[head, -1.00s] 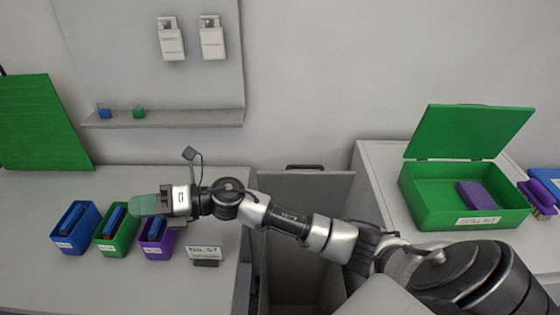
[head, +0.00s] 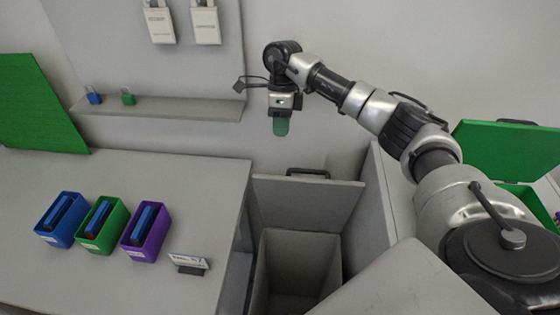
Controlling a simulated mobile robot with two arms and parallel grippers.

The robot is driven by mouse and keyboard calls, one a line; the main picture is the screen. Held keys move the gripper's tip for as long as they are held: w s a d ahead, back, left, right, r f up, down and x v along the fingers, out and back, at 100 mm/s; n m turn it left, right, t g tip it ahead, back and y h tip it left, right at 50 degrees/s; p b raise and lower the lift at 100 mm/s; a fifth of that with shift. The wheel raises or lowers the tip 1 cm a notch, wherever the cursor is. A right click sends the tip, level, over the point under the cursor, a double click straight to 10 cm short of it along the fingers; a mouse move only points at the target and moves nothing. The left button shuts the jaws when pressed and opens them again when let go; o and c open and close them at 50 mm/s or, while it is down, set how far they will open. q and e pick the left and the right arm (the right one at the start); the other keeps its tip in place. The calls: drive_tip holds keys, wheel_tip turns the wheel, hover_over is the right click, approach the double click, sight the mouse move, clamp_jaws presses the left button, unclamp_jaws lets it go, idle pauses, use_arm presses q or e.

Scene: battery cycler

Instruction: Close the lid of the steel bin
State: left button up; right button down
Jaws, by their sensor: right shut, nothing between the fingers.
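The steel bin (head: 268,270) is a grey open box standing between the two counters. Its lid (head: 345,200) is a grey panel tilted up at the back of the bin, with a dark handle (head: 308,173) on its top edge. The inside of the bin shows and looks empty. My right gripper (head: 281,127) points down, its greenish fingers shut and empty, above and behind the lid's handle in the picture, apart from it. My left gripper is not in view.
Blue (head: 61,219), green (head: 103,224) and purple (head: 146,231) boxes and a label stand (head: 190,263) sit on the left counter (head: 200,180). A shelf (head: 160,107) with two padlocks is above. A green case (head: 510,150) with raised lid is at right, partly behind my arm.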

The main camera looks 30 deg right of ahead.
drive_tip(key=s+a+f+p, duration=0.3)
drive_tip(key=s+f+p, duration=0.1)
drive_tip(key=f, duration=0.3)
drive_tip(key=shift+s+a+f+p, duration=0.3)
drive_tip(key=shift+a+f+p, duration=0.1)
drive_tip(key=shift+p, duration=0.35)
drive_tip(key=shift+f, duration=0.1)
